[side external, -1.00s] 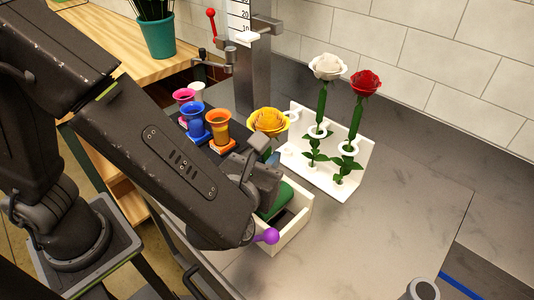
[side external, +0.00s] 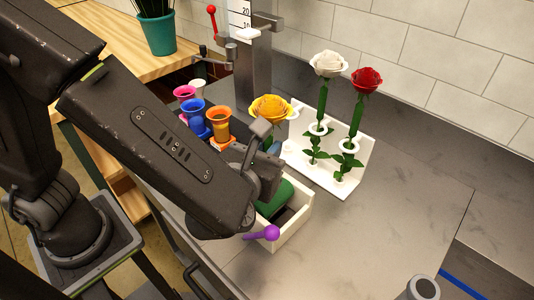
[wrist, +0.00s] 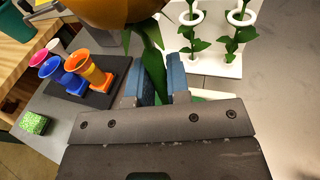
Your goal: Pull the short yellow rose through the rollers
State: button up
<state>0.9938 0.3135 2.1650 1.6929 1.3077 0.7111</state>
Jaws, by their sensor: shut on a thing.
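The yellow rose (side external: 271,108) stands bloom up at my gripper (side external: 270,147), above the white roller box. In the wrist view its orange-yellow bloom (wrist: 115,10) is at the top edge, and its green stem (wrist: 152,60) runs down between the blue finger pads of my gripper (wrist: 158,78), which is shut on it. The white roller box (side external: 293,222) holds a green roller (side external: 274,198) and has a purple-knobbed lever (side external: 266,233) in front. My wrist hides part of the box and the lower stem, so I cannot tell whether the stem is between the rollers.
A white rack (side external: 350,190) behind the box holds a white rose (side external: 328,64) and a red rose (side external: 365,80). Colored cups, including a blue one (side external: 194,112) and an orange one (side external: 219,122), stand left. A metal post (side external: 258,70) rises behind.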

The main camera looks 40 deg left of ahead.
aim_at(276, 96)
jog(key=shift+w+r, duration=0.35)
jog(key=shift+r, duration=1.85)
jog(key=shift+w+r, duration=0.3)
jog(key=shift+r, duration=1.95)
jog(key=shift+w+r, duration=0.35)
jog(key=shift+r, duration=1.85)
jog(key=shift+c, duration=0.2)
